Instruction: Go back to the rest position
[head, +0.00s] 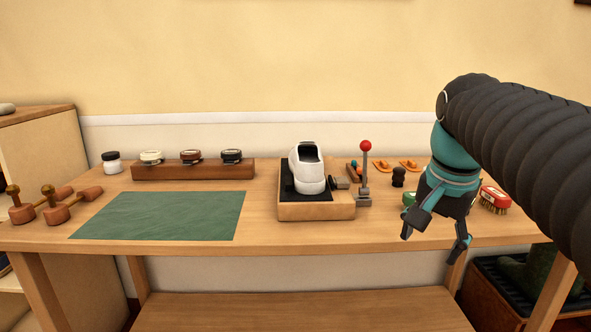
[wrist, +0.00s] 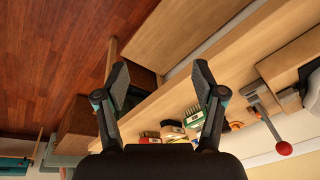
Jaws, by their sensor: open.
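My gripper (head: 434,238) hangs at the right of the head view, over the front right part of the wooden table (head: 270,236). Its fingers are spread and nothing is between them. In the wrist view the gripper (wrist: 160,82) also shows two parted fingers with floor and table edge beyond. A white shoe (head: 308,168) sits on a wooden stand with a black top (head: 316,210), left of the gripper. A lever with a red knob (head: 366,147) stands beside the stand, and also shows in the wrist view (wrist: 283,148).
A red brush (head: 494,198) and a green item (head: 409,199) lie near my gripper, partly hidden. A green mat (head: 160,215), a rack of tins (head: 193,172) and wooden shoe trees (head: 55,205) are at left. A crate (head: 490,300) stands below right.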

